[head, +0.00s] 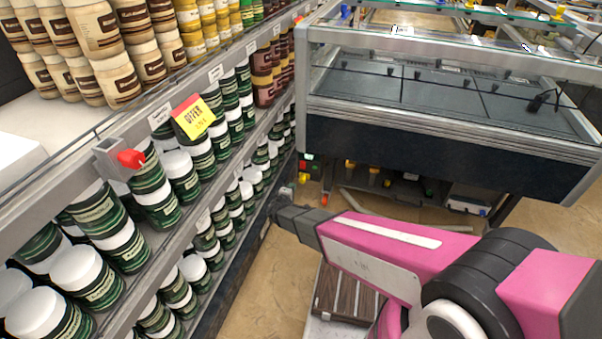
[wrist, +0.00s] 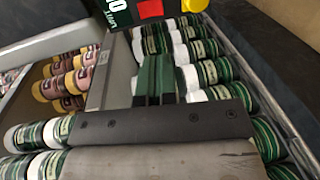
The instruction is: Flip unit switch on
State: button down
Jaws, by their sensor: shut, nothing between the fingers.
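My gripper (head: 277,208) is at the end of my pink and black arm, low in front of the shelf's far end in the head view. In the wrist view its fingers (wrist: 155,80) are together and hold nothing. A dark panel (wrist: 117,14) with white lettering, partly readable as "UNIT", is cut off by the top edge of the wrist view. A small cluster of coloured parts (head: 306,168) shows beyond my gripper in the head view. The switch's position cannot be read.
Shelves of green-labelled jars (head: 155,200) run along the left. A red knob (head: 131,158) on a grey bracket juts from the shelf edge. A glass-topped freezer cabinet (head: 450,130) stands at the back, with loose parts beneath it. Bare floor (head: 250,290) shows beside my arm.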

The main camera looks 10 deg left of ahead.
aim_at(302, 168)
dwell(0.3)
jog(key=w, duration=0.4)
jog(key=w+f, duration=0.1)
jog(key=w, duration=0.4)
jog(key=w+d, duration=0.1)
jog(key=w, duration=0.4)
jog(key=shift+f, duration=0.35)
jog(key=shift+w+d, duration=0.1)
jog(key=shift+w, duration=0.1)
jog(key=shift+s, duration=0.1)
jog(key=shift+s+f, duration=0.1)
jog(key=shift+s, duration=0.15)
jog(key=s+a+f, duration=0.1)
jog(key=s, duration=1.2)
jog(key=shift+s+f, duration=0.2)
jog(key=shift+f, duration=0.15)
